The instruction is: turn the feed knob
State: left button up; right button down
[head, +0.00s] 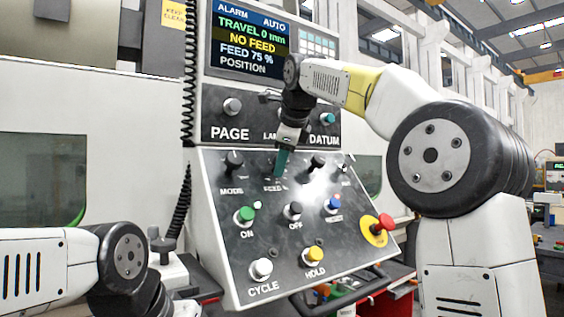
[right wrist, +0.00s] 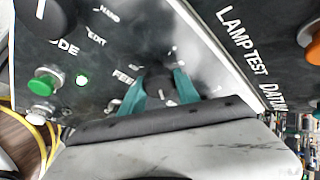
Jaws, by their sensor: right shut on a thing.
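The feed knob, a black rotary knob on the sloping grey control panel (head: 225,200), sits in the panel's upper row. The screen (head: 249,40) reads TRAVEL 0 mm, NO FEED and FEED 75 %. My left arm shows at the lower left, but its gripper is out of view.
The mode knob (head: 233,163) is to the left and another black knob (head: 317,161) to the right. Below are a green ON button (head: 244,215), an OFF button (head: 293,211) and a blue reset button (head: 333,204). A red mushroom button (head: 385,222) stands out at the right edge.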

jog(key=m+g, duration=0.1)
jog(key=m, duration=0.4)
jog(key=shift+a+y, duration=0.1)
jog(key=shift+y, duration=0.2)
jog(key=m+g+y, duration=0.1)
jog(key=m, duration=0.3)
jog(key=shift+s, duration=0.1)
jog(key=shift+m, duration=0.3)
jog(key=c, duration=0.9)
grip_release()
jog(key=shift+c, duration=0.2)
jog(key=s+d+r, duration=0.4)
jog(key=s+d, duration=0.4)
jog(key=s, duration=0.4)
jog(key=shift+s+d, duration=0.15)
jog(key=shift+s, duration=0.1)
